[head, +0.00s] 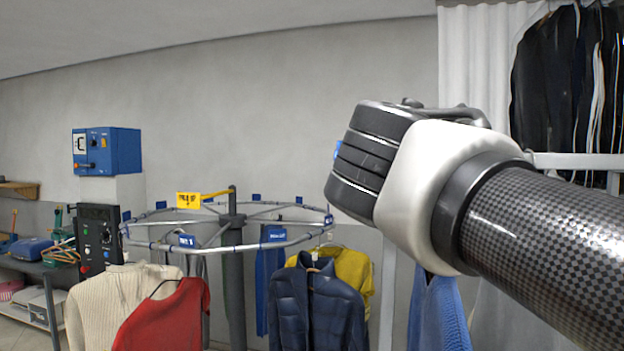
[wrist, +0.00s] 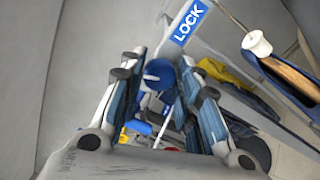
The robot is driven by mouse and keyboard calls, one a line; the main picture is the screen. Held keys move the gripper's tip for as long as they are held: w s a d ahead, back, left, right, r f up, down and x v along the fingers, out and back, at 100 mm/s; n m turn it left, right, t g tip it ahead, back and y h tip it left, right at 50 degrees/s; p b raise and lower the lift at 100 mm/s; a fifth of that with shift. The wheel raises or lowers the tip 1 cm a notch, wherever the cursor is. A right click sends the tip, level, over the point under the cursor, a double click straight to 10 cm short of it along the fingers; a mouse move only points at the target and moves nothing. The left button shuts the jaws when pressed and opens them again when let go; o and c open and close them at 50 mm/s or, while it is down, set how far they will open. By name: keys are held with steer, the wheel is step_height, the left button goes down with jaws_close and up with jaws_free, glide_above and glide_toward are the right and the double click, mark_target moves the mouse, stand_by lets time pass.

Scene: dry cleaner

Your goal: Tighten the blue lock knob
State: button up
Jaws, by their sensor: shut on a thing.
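The blue lock knob (wrist: 160,73) shows in the wrist view, between the two fingers of my gripper (wrist: 162,80). The gripper is shut on it, with one finger on each side. A blue sign reading LOCK (wrist: 188,22) is on a pale bar just beyond the knob. In the head view my wrist and forearm fill the right side and hide the fingers and the knob.
A round garment rail (head: 290,240) with blue tags and a yellow tag stands left of my arm. A red garment (head: 165,318), a cream sweater (head: 105,300) and a navy puffer vest (head: 318,305) hang there. A blue control box (head: 107,151) is farther left. Dark clothes (head: 560,80) hang at upper right.

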steer(key=shift+f+m+b, duration=0.15)
steer(key=shift+m+b, duration=1.2)
steer(key=shift+m, duration=0.45)
steer(key=o, duration=1.1)
steer(key=shift+c, duration=0.2)
steer(key=v, duration=0.7)
steer(key=shift+s, duration=0.25)
